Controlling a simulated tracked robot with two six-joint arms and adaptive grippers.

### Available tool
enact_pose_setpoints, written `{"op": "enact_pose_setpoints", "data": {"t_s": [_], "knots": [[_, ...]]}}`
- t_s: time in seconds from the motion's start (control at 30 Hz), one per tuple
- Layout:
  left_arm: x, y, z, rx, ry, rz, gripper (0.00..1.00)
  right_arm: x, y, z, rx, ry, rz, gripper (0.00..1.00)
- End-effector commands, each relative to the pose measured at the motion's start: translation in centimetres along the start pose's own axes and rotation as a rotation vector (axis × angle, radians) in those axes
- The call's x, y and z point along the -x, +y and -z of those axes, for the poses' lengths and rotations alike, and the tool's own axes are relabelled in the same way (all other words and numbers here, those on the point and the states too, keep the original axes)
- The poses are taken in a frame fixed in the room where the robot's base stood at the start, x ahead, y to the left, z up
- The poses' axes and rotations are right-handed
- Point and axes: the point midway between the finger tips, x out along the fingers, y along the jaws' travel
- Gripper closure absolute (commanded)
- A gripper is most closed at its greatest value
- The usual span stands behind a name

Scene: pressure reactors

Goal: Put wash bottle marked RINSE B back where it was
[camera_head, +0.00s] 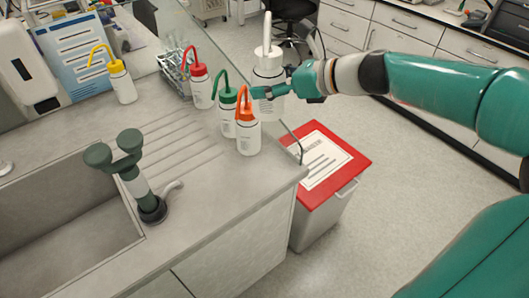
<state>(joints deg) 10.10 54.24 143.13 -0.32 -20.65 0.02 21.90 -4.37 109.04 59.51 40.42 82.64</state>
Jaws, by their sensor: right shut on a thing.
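My right gripper (268,92) comes in from the right and is shut around the body of a white wash bottle (268,67) with a white cap and an upright white spout. The bottle is upright, at the counter's right edge; I cannot tell its height relative to the worktop. Its label is too small to read. On the counter stand other white wash bottles: one with an orange top (248,133), one with green (228,110), one with red (201,88) and one with yellow (122,83). My left gripper is not in view.
The orange-topped and green-topped bottles stand close to my right gripper. A grey sink (60,235) with a green-handled tap (140,185) is at left. A wire rack (174,72) stands behind the red-topped bottle. A red-lidded bin (352,153) stands on the floor beside the counter.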

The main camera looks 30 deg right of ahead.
Motion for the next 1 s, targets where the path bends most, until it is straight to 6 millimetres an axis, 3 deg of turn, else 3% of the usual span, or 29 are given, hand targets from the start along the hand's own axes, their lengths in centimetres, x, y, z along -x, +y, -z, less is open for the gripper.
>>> {"op": "enact_pose_setpoints", "data": {"t_s": [0.5,0.63,0.87,1.0], "knots": [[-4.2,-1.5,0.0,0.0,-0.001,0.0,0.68,-4.3,-0.2,11.8,-0.011,0.003,0.012,0.44],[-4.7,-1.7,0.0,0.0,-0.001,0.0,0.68,-5.0,-0.2,13.6,-0.009,0.002,0.013,0.44],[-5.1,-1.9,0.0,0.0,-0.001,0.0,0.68,-5.5,-0.2,15.0,-0.009,0.0,0.014,0.44],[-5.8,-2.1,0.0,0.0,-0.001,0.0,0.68,-6.4,-0.1,17.0,-0.01,0.001,0.012,0.44]]}}
